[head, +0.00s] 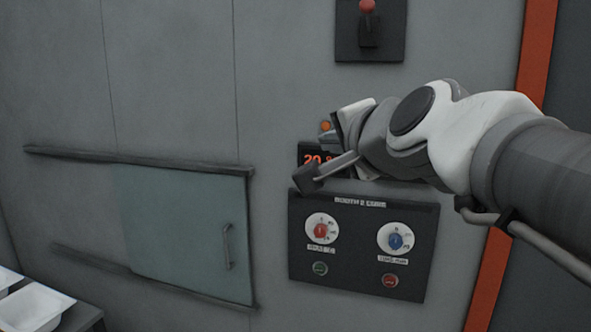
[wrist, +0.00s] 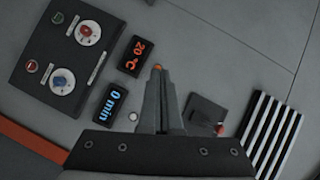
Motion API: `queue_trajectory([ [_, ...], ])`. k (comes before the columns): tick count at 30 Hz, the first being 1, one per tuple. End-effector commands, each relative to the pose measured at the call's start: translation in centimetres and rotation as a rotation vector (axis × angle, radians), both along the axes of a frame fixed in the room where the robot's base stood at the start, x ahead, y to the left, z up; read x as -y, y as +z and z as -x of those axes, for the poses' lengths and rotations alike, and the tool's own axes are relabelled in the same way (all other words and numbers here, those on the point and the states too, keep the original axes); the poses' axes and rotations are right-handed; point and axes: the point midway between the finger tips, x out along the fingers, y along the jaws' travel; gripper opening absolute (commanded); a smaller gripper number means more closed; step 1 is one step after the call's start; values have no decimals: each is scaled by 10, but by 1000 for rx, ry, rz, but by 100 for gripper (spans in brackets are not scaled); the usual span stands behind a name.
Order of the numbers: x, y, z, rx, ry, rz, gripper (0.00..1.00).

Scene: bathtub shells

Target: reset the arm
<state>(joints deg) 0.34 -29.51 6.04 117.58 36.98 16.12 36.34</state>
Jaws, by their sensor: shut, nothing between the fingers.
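My arm (head: 450,135) reaches in from the right in the head view, in front of the grey wall above the control panel. My gripper (wrist: 157,72) shows in the wrist view with its two dark fingers together and nothing held between them.
The control panel (head: 360,276) has red and blue dials. A temperature display (head: 316,159) reads 20; a time display (wrist: 113,104) reads 0 min. A red-knobbed lever (head: 368,25) is above. A sliding glass door (head: 185,230) and white trays (head: 32,305) are left.

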Motion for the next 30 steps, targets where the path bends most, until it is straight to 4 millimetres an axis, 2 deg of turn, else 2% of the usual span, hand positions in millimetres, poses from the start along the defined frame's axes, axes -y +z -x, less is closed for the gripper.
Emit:
queue_trajectory([
  [1,5,-35,15,-64,40,144,0],
  [6,32,-147,74,-292,221,606,0],
  [9,52,-199,112,-416,337,812,0],
  [12,70,-235,143,-515,437,957,0],
  [15,83,-258,165,-583,509,1046,0],
  [18,89,-267,176,-615,545,1088,0],
  [30,90,-269,177,-620,553,1096,0],
])
